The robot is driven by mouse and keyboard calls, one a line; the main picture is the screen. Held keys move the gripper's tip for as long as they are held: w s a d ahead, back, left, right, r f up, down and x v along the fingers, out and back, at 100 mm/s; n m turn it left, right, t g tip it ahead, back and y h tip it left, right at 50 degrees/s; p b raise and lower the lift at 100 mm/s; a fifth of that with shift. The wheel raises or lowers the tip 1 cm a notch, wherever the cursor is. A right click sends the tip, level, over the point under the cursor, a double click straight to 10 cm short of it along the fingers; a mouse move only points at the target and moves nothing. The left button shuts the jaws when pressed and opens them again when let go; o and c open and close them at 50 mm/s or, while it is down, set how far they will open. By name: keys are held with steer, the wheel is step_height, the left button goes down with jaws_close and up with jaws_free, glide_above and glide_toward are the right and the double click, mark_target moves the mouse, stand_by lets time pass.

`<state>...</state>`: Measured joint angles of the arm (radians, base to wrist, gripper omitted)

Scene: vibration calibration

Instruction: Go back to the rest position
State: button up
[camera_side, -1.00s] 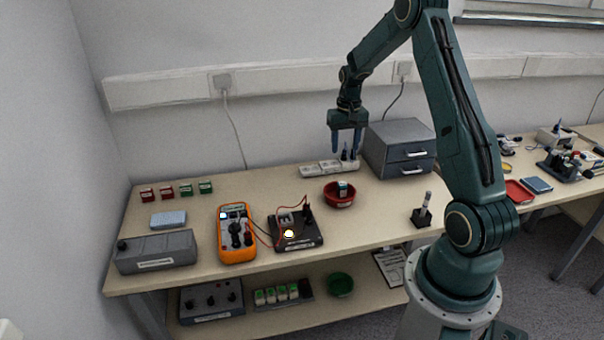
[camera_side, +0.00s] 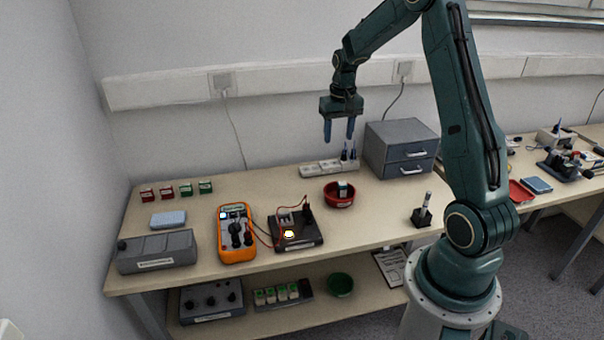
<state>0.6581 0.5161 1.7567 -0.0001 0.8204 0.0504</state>
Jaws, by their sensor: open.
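My gripper (camera_side: 339,132) hangs in the air above the back of the bench, pointing down. Its two blue fingers are apart, with nothing between them. Below it are a white power strip (camera_side: 322,169) and a red bowl (camera_side: 338,202) that holds a small green and white block (camera_side: 343,188). The fingers are clear of everything under them.
A grey drawer cabinet (camera_side: 400,137) stands just right of my gripper.

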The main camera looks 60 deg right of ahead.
steer(key=s+a+r+n+t, duration=0.1)
steer(key=s+a+r+n, duration=0.1)
steer(key=a+r, duration=0.55)
steer(key=s+a+r+n+t, duration=0.1)
steer(key=s+a+r+n, duration=0.15)
steer(key=a+r, duration=0.5)
steer(key=s+a+r+n+t, duration=0.1)
steer(key=s+a+n+t, duration=0.2)
steer(key=s+a, duration=1.1)
steer(key=shift+s+n, duration=0.35)
steer(key=shift+s, duration=0.25)
